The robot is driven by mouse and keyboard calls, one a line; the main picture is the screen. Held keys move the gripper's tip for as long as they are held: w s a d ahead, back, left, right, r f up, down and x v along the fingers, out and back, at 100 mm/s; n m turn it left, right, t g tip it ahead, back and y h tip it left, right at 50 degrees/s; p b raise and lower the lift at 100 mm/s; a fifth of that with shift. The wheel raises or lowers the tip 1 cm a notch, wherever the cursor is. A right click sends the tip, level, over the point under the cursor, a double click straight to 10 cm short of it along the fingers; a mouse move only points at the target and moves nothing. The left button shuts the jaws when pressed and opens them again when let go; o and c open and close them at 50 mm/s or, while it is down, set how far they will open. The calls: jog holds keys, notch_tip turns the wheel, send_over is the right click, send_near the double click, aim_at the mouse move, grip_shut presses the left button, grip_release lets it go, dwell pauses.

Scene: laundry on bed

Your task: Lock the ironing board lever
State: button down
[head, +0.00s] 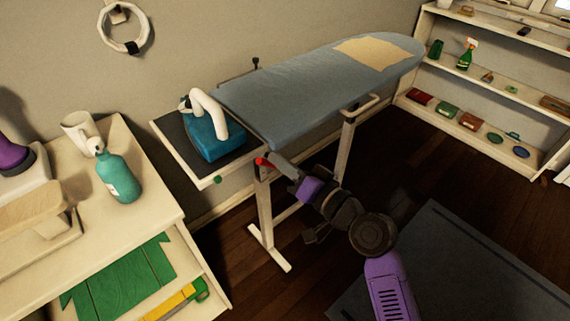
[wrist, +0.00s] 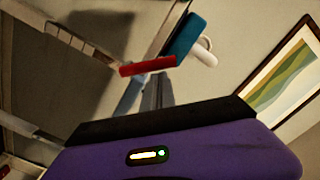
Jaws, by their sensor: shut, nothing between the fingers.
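The ironing board (head: 310,85) has a grey-blue cover and white legs. Its red lever (head: 261,161) sticks out under the board's near end, by the top of the near leg. In the wrist view the red lever (wrist: 148,66) lies nearly level, slightly tilted, across the picture just beyond my fingertips. My gripper (head: 273,158) reaches in from the lower right, its tips right beside the lever. It also shows in the wrist view (wrist: 158,88), shut and empty. I cannot tell whether the tips touch the lever.
A teal and white iron (head: 212,135) stands on the board's end rest (head: 170,125). A side table (head: 150,190) with a teal bottle (head: 117,176) and a white mug (head: 78,130) is at left. Shelves (head: 480,95) stand at right. The floor around the legs is clear.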

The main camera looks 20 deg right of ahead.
jog(key=n+b, duration=0.1)
jog(key=a+f+n+b, duration=0.1)
jog(key=n+b, duration=0.1)
jog(key=shift+s+a+f+n, duration=0.25)
jog(key=shift+a+f+n, duration=0.05)
jog(key=shift+a, duration=0.1)
jog(key=n+b, duration=0.1)
jog(key=a+f+n+b, duration=0.1)
jog(key=b, duration=0.1)
jog(key=n+b, duration=0.1)
jog(key=n, duration=0.1)
jog(key=shift+s+a+f+h, duration=0.2)
jog(key=shift+s+f+h, duration=0.1)
jog(key=shift+f, duration=0.1)
jog(key=shift+a+f+b, duration=0.1)
jog(key=shift+f+b, duration=0.05)
jog(key=shift+b, duration=0.2)
